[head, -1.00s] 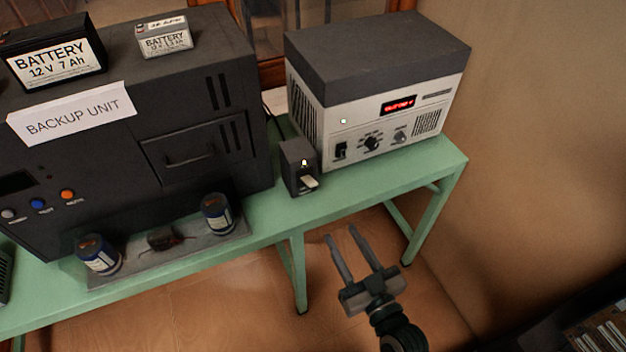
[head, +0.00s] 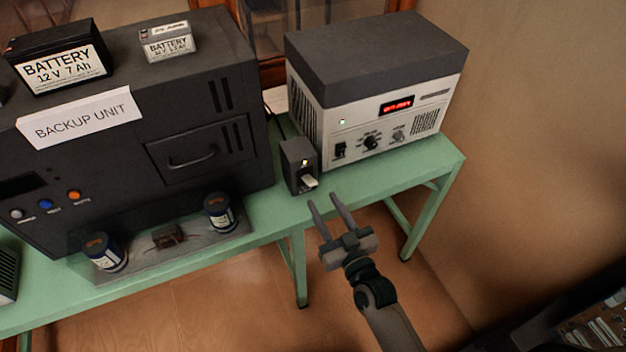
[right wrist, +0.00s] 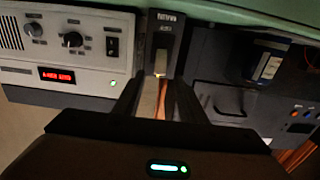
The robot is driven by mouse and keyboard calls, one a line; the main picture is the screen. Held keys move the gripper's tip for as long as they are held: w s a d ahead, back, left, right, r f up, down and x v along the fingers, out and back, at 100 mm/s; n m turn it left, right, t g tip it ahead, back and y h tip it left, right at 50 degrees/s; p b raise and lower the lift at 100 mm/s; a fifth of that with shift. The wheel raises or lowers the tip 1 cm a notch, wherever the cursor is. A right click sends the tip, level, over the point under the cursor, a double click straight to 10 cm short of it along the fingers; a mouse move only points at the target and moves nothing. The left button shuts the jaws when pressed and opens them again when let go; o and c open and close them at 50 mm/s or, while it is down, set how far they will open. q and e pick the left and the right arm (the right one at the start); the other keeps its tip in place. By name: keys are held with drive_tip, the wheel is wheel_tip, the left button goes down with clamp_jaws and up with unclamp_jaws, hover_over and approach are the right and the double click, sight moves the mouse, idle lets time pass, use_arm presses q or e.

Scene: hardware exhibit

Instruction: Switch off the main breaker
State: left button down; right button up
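The breaker is a small dark box (head: 297,160) on the green table, between the backup unit and a grey-white power supply. Contact cannot be told. My left gripper is not in view.
The power supply (head: 375,85) with a red display stands close right of the breaker. The backup unit (head: 200,100), with batteries on top, stands close left. Two cans (head: 219,211) (head: 105,252) stand on a grey mat near the green table's (head: 265,222) front edge.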

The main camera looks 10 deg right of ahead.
sight(313, 185)
drive_tip(key=p+x, duration=0.1)
drive_tip(key=x, duration=0.6)
drive_tip(key=shift+w+a+p, duration=0.1)
drive_tip(key=shift+w+p, duration=0.15)
drive_tip(key=shift+p, duration=0.05)
drive_tip(key=shift+c, duration=0.4)
drive_tip(key=shift+f, duration=0.1)
clamp_jaws()
